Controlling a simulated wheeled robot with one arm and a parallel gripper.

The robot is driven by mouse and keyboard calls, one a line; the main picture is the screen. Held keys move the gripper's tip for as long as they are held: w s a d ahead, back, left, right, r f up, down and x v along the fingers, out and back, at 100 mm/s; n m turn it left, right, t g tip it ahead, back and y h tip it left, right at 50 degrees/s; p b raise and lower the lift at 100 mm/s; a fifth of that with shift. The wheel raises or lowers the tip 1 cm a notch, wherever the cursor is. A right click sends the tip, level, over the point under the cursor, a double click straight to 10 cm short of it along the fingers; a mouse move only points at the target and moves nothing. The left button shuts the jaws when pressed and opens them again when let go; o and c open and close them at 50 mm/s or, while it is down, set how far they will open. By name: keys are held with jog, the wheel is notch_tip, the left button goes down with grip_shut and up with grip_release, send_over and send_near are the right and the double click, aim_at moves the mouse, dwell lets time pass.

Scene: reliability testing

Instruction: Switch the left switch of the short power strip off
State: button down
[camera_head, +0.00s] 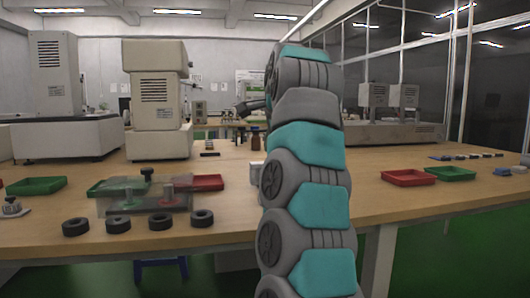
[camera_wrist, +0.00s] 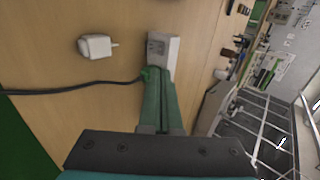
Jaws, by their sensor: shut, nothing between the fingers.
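The short power strip (camera_wrist: 164,46) is a small white block with a grey face in the wrist view, just beyond my fingertips. My gripper (camera_wrist: 157,74) has its two green fingers together with nothing between them. The fingertips are at the near end of the strip and cover part of it. I cannot tell whether they touch it. The switches are too small to tell apart or read. In the head view my arm hides most of this area; a small white object (camera_head: 255,170) shows at its left edge, and I cannot tell what it is.
A white plug adapter (camera_wrist: 96,46) lies left of the strip, and a black cable (camera_wrist: 75,88) runs to the strip's near end. In the head view, black rings (camera_head: 118,224), a clear box (camera_head: 135,203) and red and green trays (camera_head: 408,177) stand on the wooden table.

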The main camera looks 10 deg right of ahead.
jog(key=shift+v, duration=1.1)
jog(key=shift+w+r, duration=0.1)
jog(key=s+a+f+n+g+p, duration=0.2)
jog(key=s+f+n+g, duration=0.1)
jog(key=s+f+n, duration=0.4)
jog(key=s+a+f+n+g+p, duration=0.2)
jog(key=s+a+f+n+p, duration=0.15)
jog(key=s+f, duration=0.35)
jog(key=s+d+f+n+g+p, duration=0.1)
jog(key=s+f+n+g, duration=0.1)
jog(key=s+f, duration=0.4)
jog(key=s+f+n+g, duration=0.2)
jog(key=s+f, duration=0.5)
jog(key=s, duration=0.9)
jog(key=s+d+f+n+g+p, duration=0.1)
jog(key=s+f+n+g, duration=0.1)
jog(key=s+f, duration=0.5)
jog(key=s+n, duration=0.1)
jog(key=s, duration=0.3)
jog(key=shift+s+d+f+p, duration=0.2)
jog(key=shift+s+d+p, duration=0.05)
jog(key=shift+d+p, duration=0.1)
jog(key=shift+n, duration=0.25)
